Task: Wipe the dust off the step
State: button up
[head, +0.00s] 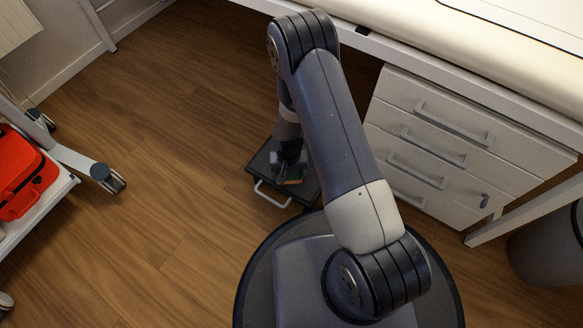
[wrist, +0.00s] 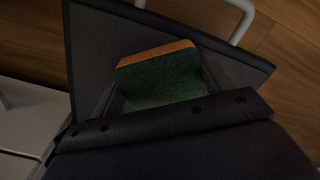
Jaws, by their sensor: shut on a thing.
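The step (head: 262,163) is a low dark platform with a pale tube handle, standing on the wood floor beside the drawer unit. My gripper (head: 288,172) is over it, pointing down. It is shut on a sponge (head: 294,181) with a green face and an orange layer. In the wrist view the sponge (wrist: 160,80) shows in front of the dark step top (wrist: 95,45); its near part is hidden by my gripper. I cannot tell whether the sponge touches the step. No dust can be made out on the dark surface.
A white drawer unit (head: 440,140) stands right of the step, under a padded couch (head: 480,45). A grey bin (head: 548,245) is at the far right. A wheeled trolley (head: 50,190) with a red case (head: 20,175) stands at the left. The floor between is clear.

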jog(key=shift+s+a+r, duration=0.1)
jog(key=shift+s+a, duration=0.65)
jog(key=shift+s, duration=0.15)
jog(key=shift+w+a, duration=0.55)
jog(key=shift+w+d, duration=0.55)
jog(key=shift+w, duration=0.15)
jog(key=shift+w+d, duration=0.5)
jog(key=shift+w, duration=0.2)
jog(key=shift+w+d+f, duration=0.2)
jog(key=shift+w+d, duration=1)
jog(key=shift+w, duration=0.25)
jog(key=shift+w+d+r, duration=0.1)
jog(key=shift+w+d, duration=0.9)
jog(key=shift+w, duration=0.3)
jog(key=shift+w+d+r, duration=0.1)
jog(key=shift+w+d, duration=0.9)
jog(key=shift+w, duration=0.25)
jog(key=shift+r+p, duration=1.75)
jog(key=shift+r, duration=1.25)
jog(key=shift+r, duration=0.1)
